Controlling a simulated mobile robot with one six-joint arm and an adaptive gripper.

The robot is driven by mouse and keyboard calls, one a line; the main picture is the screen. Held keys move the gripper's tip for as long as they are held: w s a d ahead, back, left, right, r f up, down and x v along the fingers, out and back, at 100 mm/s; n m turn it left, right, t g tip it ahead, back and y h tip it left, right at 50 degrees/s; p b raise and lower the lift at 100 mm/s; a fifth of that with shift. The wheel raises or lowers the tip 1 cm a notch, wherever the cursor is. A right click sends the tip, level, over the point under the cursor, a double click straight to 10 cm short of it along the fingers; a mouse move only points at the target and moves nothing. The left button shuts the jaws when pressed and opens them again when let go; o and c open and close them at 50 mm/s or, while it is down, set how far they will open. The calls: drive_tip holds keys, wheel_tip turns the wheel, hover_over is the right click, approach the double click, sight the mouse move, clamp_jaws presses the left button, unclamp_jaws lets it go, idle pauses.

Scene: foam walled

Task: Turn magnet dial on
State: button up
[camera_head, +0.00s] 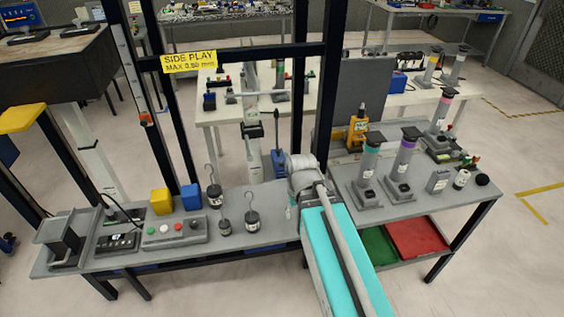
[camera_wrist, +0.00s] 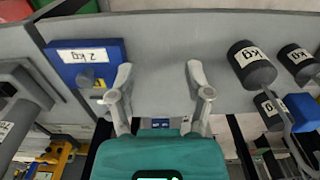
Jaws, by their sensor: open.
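In the wrist view, a blue block (camera_wrist: 78,52) with a white label sits on the grey bench to the left of my gripper (camera_wrist: 158,73). On it is a small grey knob (camera_wrist: 87,77) with a yellow mark beside it, which looks like the magnet dial. The left finger is close to the block's right side, apparently without gripping it. My gripper is open, with nothing between its fingers. In the head view, my arm hides the fingers and this block. I cannot tell the knob's setting.
Black weights stand to my gripper's right in the wrist view (camera_wrist: 250,65) and left of my arm in the head view (camera_head: 251,220). A grey column base (camera_wrist: 22,92) is beyond the blue block. Red (camera_head: 417,238) and green bins sit under the bench's right part.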

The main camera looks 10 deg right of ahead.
drive_tip(key=w+d+r+n+t+y+p, duration=0.1)
drive_tip(key=w+r+n+p, duration=0.35)
drive_tip(key=w, duration=0.75)
wheel_tip(320, 180, up, 5)
drive_tip(key=n+t+y+p, duration=0.2)
drive_tip(key=n+p, duration=0.1)
drive_tip(key=n, duration=0.1)
hover_over(282, 162)
drive_tip(key=s+d, duration=0.4)
drive_tip(key=shift+s, duration=0.1)
drive_tip(key=shift+f, duration=0.2)
drive_tip(key=b+x, duration=1.2)
drive_tip(key=x, duration=0.1)
drive_tip(key=shift+a+f, duration=0.15)
drive_tip(key=shift+f, duration=0.05)
